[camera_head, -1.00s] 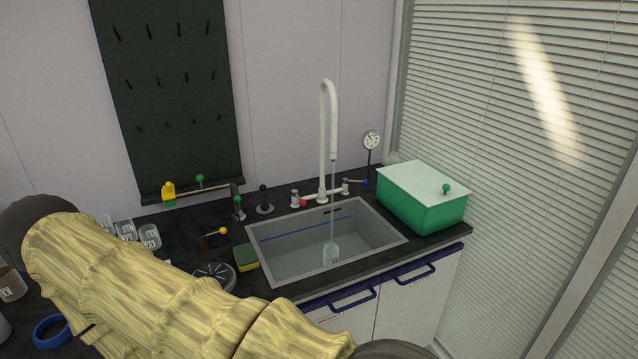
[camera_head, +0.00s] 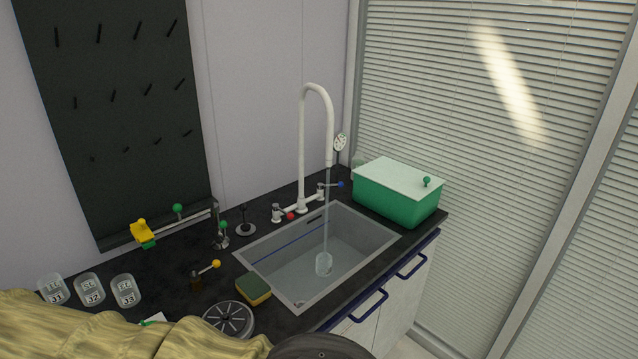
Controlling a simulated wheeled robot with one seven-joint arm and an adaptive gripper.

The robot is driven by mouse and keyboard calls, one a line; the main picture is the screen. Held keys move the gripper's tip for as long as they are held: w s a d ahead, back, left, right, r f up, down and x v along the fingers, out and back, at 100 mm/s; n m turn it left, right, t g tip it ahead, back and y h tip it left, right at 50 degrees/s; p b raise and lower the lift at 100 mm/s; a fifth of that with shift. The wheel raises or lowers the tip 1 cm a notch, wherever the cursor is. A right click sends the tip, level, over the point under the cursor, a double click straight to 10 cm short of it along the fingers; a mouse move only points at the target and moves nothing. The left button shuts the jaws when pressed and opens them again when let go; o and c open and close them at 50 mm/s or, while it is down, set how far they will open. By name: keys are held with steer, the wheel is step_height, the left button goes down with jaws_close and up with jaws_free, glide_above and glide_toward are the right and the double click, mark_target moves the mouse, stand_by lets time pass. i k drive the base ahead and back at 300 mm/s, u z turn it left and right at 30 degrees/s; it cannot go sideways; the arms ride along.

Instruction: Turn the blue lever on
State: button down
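The blue lever (camera_head: 340,184) is the blue-tipped handle on the right side of the white tap (camera_head: 303,150), behind the sink. A red-tipped lever (camera_head: 290,216) is on the tap's left side. A stream of water runs from the spout into the sink (camera_head: 277,273), where a small clear jar (camera_head: 323,263) stands under it. My arm, in a yellowish cover, crosses the lower left corner. My gripper is out of the picture.
A green box with a pale lid (camera_head: 398,190) stands right of the sink. A sponge (camera_head: 253,289), a round grey rack (camera_head: 228,319), a yellow-knobbed valve (camera_head: 207,273) and several labelled jars (camera_head: 89,289) are on the black counter. Blinds cover the right side.

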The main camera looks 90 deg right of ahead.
mark_target(332, 185)
steer(key=z, duration=2.9)
